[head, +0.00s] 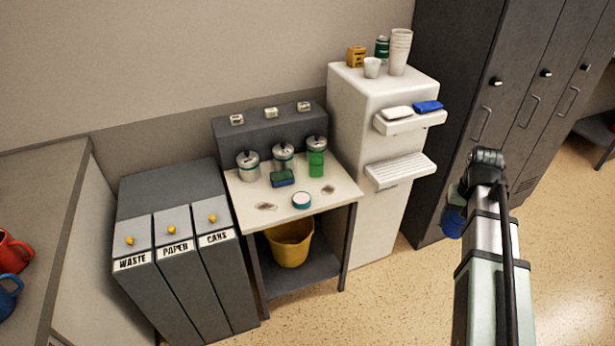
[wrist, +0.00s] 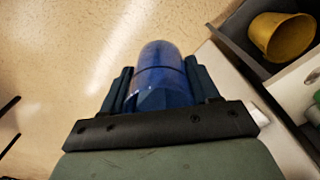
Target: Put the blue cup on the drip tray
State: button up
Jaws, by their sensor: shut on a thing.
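My gripper (wrist: 159,72) is shut on a blue cup (wrist: 160,92), with a finger on either side of it in the wrist view. In the head view the blue cup (head: 453,223) hangs in front of the dark lockers at the right, partly hidden behind my arm. The gripper's fingers are mostly hidden there. The drip tray (head: 400,171) is a white slotted ledge on the front of the white dispenser. It looks empty. The cup is apart from it, to its right and lower in the picture.
Above the drip tray, a white shelf (head: 412,121) bears a white item and a blue item. Paper cups (head: 400,52) and tins stand on the dispenser (head: 378,95). A side table (head: 333,195) with canisters stands left, a yellow bucket (head: 290,243) below. Red and blue mugs sit far left.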

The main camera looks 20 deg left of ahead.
jog(key=s+a+f+n, duration=0.1)
jog(key=s+a+n, duration=0.15)
jog(key=a, duration=1.35)
jog(key=s+a+n, duration=0.1)
jog(key=a+n, duration=0.2)
jog(key=a, duration=1.3)
jog(key=s+a+f+n, duration=0.1)
jog(key=s+a+n, duration=0.1)
jog(key=a, duration=1.3)
jog(key=w+a, duration=0.6)
jog(key=a, duration=0.3)
jog(key=shift+n, duration=0.35)
jog(key=shift+d+f, duration=0.1)
jog(key=shift+f, duration=4.8)
jog(key=shift+f, duration=0.15)
jog(key=o, duration=1)
jog(key=shift+o, duration=0.2)
jog(key=shift+o, duration=0.4)
notch_tip(320, 180, up, 12)
